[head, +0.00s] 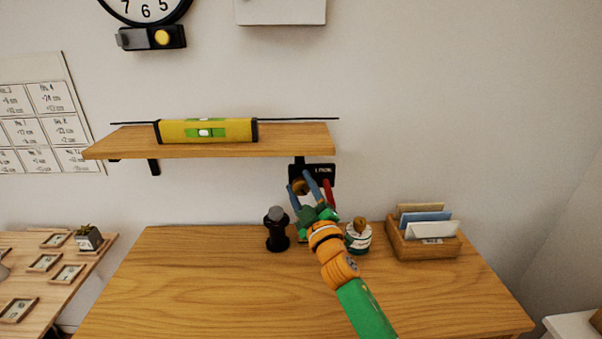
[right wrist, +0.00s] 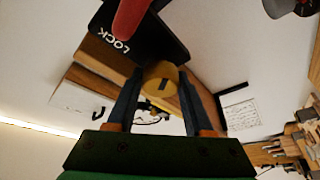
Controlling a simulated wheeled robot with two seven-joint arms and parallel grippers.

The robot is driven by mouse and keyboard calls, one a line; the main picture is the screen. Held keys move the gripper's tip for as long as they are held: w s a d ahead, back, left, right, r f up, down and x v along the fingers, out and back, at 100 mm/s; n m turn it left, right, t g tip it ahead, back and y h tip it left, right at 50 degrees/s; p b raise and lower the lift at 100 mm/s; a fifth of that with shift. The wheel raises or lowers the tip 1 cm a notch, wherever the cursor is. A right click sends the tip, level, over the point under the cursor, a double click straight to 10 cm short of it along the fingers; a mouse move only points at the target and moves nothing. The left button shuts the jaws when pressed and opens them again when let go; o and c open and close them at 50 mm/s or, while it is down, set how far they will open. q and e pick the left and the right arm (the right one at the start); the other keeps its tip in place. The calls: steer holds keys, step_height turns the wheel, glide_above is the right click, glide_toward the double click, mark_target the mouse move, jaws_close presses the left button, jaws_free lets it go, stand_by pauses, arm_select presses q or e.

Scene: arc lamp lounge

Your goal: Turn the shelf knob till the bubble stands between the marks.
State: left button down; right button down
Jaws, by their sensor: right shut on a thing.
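The wooden shelf (head: 120,145) is on the wall with a yellow spirit level (head: 175,132) on it. The level's pale bubble (head: 204,132) shows near the middle of its green vial; the marks are too small to read. The round brass shelf knob (head: 299,187) is under the shelf's right end, partly hidden by my fingers. My right gripper (head: 303,189) is shut on the knob; the right wrist view shows the slotted knob (right wrist: 161,84) between the two fingers of the gripper (right wrist: 158,92). My left gripper is out of view.
A red lever (head: 329,190) hangs beside the knob from a black plate, lettered LOCK in the right wrist view (right wrist: 122,40). Below, the wooden table (head: 220,290) holds a black cylinder (head: 277,232), a small jar (head: 358,238) and a letter box (head: 425,247). The table's front is clear.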

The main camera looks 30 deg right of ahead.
steer(key=n+p, duration=0.2)
steer(key=n+y+p, duration=0.1)
steer(key=shift+r+n+g, duration=0.25)
steer(key=shift+n+g, duration=0.05)
steer(key=shift+g, duration=0.1)
steer(key=shift+f+n+g+y+p, duration=0.2)
steer(key=shift+n+g+y+p, duration=0.1)
steer(key=shift+n+p, duration=0.75)
steer(key=c, duration=0.5)
jaws_free()
steer(key=shift+o, duration=1)
steer(key=shift+d+f, duration=0.1)
